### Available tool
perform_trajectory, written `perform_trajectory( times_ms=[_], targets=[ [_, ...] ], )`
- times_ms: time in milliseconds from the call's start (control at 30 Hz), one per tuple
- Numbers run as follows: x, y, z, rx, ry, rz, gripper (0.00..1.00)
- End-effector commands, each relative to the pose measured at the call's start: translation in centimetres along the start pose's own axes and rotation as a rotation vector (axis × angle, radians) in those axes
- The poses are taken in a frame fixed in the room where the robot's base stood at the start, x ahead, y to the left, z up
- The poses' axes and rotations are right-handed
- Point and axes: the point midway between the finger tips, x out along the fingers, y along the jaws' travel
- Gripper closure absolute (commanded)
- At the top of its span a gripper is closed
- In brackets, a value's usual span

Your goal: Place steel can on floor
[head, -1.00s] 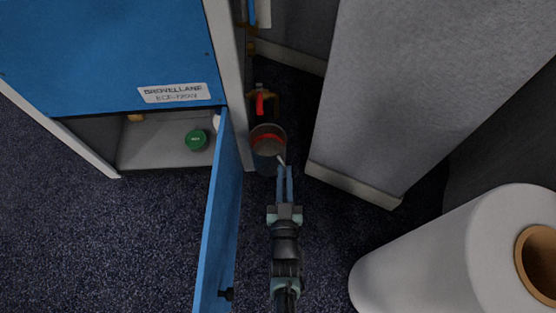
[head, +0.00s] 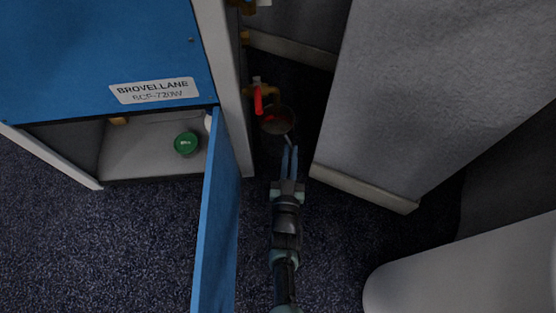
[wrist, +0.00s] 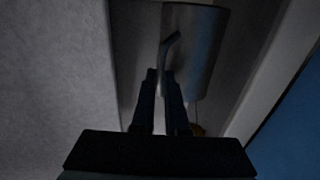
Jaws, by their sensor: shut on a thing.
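The steel can (head: 278,122) is a dark, open-topped metal can in the shadowed gap beside the blue cabinet. Its round mouth faces up in the head view, and its lower part is lost in shadow. In the wrist view the can's grey side (wrist: 203,50) fills the upper middle, with a thin bent handle in front of it. My gripper (head: 290,150) is shut on that handle, at the near side of the can. The fingers also show in the wrist view (wrist: 160,75). I cannot tell whether the can touches the dark floor (head: 275,165).
A brass valve with a red lever (head: 258,98) is just behind the can. The cabinet's open blue door (head: 222,210) stands left of my arm. A grey panel (head: 400,100) bounds the gap on the right. A green-lidded item (head: 186,143) sits inside the cabinet. A white cylinder (head: 470,270) is at lower right.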

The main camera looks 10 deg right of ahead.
Motion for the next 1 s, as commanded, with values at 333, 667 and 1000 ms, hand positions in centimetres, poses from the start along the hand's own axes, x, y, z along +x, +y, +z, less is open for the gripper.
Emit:
perform_trajectory(
  times_ms=[333, 667, 1000],
  targets=[
    [0.1, 0.1, 5.2, 0.002, 0.001, 0.001, 1.00],
    [0.1, 0.1, 7.6, 0.001, 0.002, 0.001, 1.00],
    [0.1, 0.1, 9.8, 0.001, 0.002, 0.001, 1.00]
  ],
)
